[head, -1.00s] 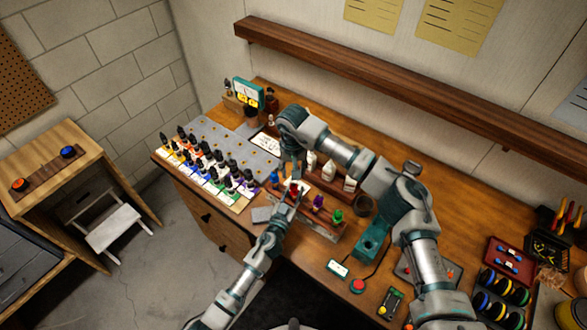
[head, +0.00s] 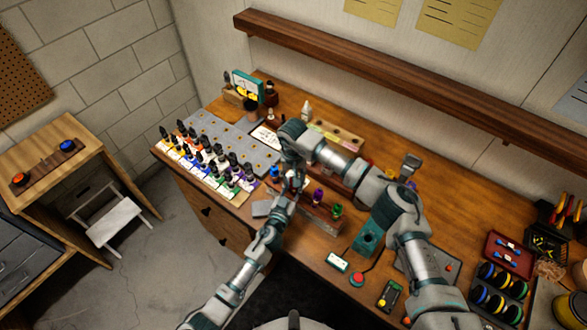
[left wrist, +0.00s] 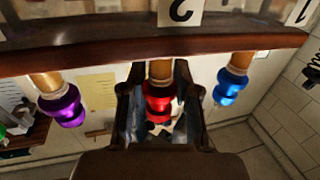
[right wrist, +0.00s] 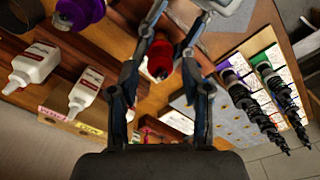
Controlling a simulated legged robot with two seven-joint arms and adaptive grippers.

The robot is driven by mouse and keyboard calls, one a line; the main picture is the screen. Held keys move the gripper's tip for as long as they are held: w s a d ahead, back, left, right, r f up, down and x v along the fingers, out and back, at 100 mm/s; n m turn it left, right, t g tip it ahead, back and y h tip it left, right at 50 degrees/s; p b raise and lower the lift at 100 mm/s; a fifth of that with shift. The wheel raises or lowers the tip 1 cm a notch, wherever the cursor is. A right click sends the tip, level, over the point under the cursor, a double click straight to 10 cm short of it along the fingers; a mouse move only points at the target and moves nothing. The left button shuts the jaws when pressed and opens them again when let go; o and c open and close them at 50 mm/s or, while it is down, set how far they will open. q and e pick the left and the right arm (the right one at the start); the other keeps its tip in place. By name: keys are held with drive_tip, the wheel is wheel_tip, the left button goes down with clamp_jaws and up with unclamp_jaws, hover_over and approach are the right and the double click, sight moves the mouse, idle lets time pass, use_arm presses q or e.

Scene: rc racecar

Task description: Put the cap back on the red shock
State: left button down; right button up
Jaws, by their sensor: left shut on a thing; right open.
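The red shock (left wrist: 158,95) hangs from a wooden rail (left wrist: 105,50) in the left wrist view, which looks upside down. My left gripper (left wrist: 160,118) is shut on it, one finger on each side. A purple shock (left wrist: 62,105) and a blue shock (left wrist: 230,85) flank it. In the right wrist view the red shock (right wrist: 160,58) shows from above, between the spread fingers of my right gripper (right wrist: 162,75), which is open. In the head view both grippers meet at the rack, and the arms mostly hide the red shock. I cannot make out its cap.
White bottles (right wrist: 85,88) stand close beside the right gripper, with a pink and yellow labelled rack (right wrist: 70,122) below. Dark-tipped bottles (head: 205,150) fill the bench's left end. Purple (head: 318,196) and green (head: 337,210) shocks are right of the grippers.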

drive_tip(key=shift+f, duration=0.45)
drive_tip(key=shift+c, duration=0.3)
clamp_jaws()
drive_tip(key=m, duration=0.4)
idle(0.6)
drive_tip(key=shift+o, duration=0.6)
unclamp_jaws()
